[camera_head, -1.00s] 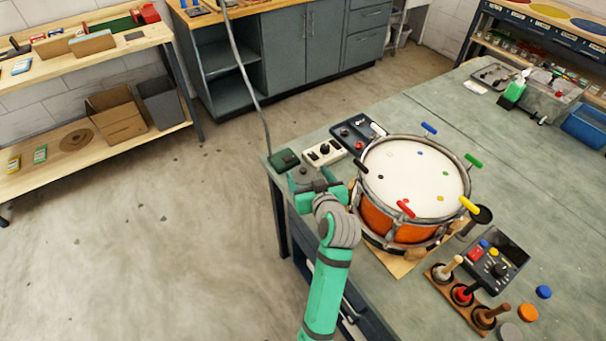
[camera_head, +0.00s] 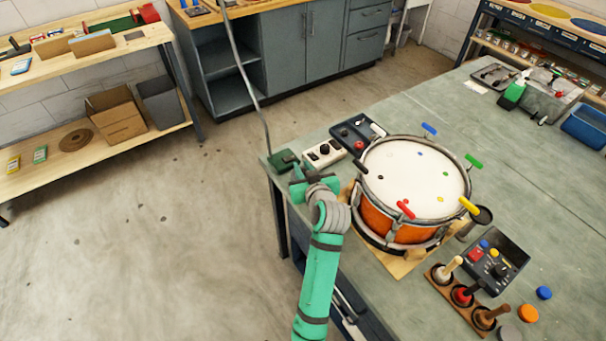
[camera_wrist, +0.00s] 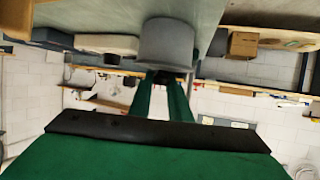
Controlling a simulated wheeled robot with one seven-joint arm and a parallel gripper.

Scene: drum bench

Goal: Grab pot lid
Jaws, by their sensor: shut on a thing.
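I cannot tell whether lid and pot touch. In the head view my gripper and wrist hide most of this.
The orange drum (camera_head: 386,221) with coloured tuning keys stands close to the right of my gripper. The bench's left edge is close by.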

